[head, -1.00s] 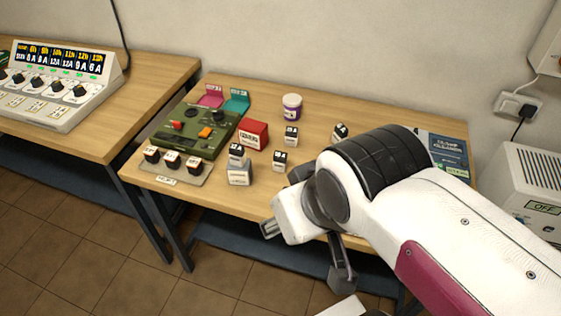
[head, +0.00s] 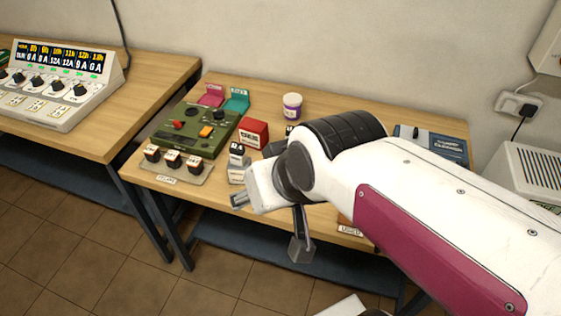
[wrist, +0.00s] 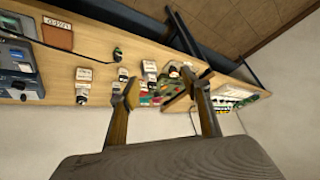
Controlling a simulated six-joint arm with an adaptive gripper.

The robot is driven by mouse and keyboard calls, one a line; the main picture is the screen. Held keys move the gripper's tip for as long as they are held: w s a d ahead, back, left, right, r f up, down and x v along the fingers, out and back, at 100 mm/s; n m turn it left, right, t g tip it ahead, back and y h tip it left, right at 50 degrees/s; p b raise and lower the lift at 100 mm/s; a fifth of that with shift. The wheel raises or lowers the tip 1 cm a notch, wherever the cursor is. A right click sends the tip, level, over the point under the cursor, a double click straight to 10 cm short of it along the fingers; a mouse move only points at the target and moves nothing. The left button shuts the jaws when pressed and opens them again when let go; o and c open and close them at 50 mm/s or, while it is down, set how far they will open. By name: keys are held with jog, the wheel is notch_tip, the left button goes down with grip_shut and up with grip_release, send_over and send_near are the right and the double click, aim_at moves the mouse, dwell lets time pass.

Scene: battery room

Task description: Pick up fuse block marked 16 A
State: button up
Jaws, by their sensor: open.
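Several small white fuse blocks with black tops are on the right-hand table (head: 215,91). One fuse block (head: 237,151) sits on a pale box beside my gripper in the head view; its marking is too small to read. Others show in the wrist view, such as a pale block (wrist: 84,74) left of the fingers; I cannot tell which is marked 16 A. My gripper (head: 270,224) is open and empty over the table's front edge. In the wrist view its two fingers (wrist: 161,90) are wide apart, with blocks and the green panel seen between and beyond them. My arm hides part of the table.
A green panel (head: 190,128), a row of blocks on a grey holder (head: 170,172), a red box (head: 253,132) and a white-and-purple tub (head: 292,106) stand on the table. A tray marked USED (head: 350,229) is near the front edge.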

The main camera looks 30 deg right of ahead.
jog(key=w+a+f+m+t+h, duration=0.1)
jog(key=w+f+m+t, duration=0.15)
jog(key=w, duration=0.75)
jog(key=w+f+m+t, duration=0.1)
jog(key=w+f+m, duration=0.15)
jog(key=w, duration=0.85)
jog(key=w+d+f+m+h, duration=0.1)
jog(key=d+f+h, duration=0.2)
jog(key=f, duration=0.3)
jog(key=w+d+f+m+h, duration=0.1)
jog(key=d+f+h, duration=0.2)
jog(key=d+f, duration=0.2)
jog(key=w+d+f+m+h, duration=0.1)
jog(key=d+f+h, duration=0.2)
jog(key=d+f, duration=0.2)
notch_tip(320, 180, down, 2)
jog(key=shift+d+f+g+h, duration=0.1)
jog(key=shift+f+g+h, duration=0.15)
jog(key=shift+g+h, duration=0.1)
jog(key=shift+w+d, duration=0.1)
jog(key=shift+w, duration=0.05)
jog(key=shift+x, duration=1.2)
